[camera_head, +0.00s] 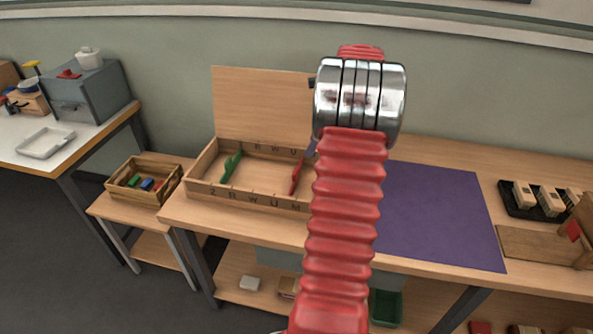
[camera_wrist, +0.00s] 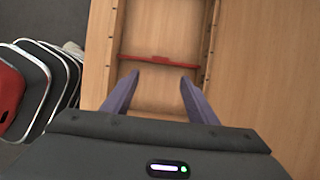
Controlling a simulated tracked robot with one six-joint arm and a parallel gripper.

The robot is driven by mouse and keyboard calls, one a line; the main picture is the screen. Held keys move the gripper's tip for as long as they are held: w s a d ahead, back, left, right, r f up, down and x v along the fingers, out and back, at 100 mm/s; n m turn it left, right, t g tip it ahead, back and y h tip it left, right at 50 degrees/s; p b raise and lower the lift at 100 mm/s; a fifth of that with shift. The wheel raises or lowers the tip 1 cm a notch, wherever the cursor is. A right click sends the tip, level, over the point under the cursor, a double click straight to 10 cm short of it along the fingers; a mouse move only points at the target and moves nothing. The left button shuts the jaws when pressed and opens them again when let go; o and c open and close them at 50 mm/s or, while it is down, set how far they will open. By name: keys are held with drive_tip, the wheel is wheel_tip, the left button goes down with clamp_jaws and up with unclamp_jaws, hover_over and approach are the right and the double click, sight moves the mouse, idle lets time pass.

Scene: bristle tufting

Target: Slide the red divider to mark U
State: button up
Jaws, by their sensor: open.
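The red divider (camera_head: 297,176) stands across the open wooden tray (camera_head: 250,200), in the tray's right part. Letter marks run along the tray's front and back edges. The divider's back end is a little right of the back U; its exact front mark is too small to tell. In the wrist view the red divider (camera_wrist: 158,61) spans the tray, just beyond the fingertips. My gripper (camera_wrist: 159,76) is open and empty over the tray, its purple fingers apart.
A green divider (camera_head: 231,165) stands in the tray's left part. A tall wooden panel (camera_head: 262,105) rises behind the tray. A purple mat (camera_head: 435,215) lies to the right. A crate of coloured blocks (camera_head: 144,181) sits on a low stand at left.

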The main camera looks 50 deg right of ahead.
sight(296, 171)
drive_tip(key=x, duration=1.3)
drive_tip(key=shift+w+f, duration=0.1)
drive_tip(key=shift+f, duration=0.25)
drive_tip(key=shift+c, duration=0.5)
clamp_jaws()
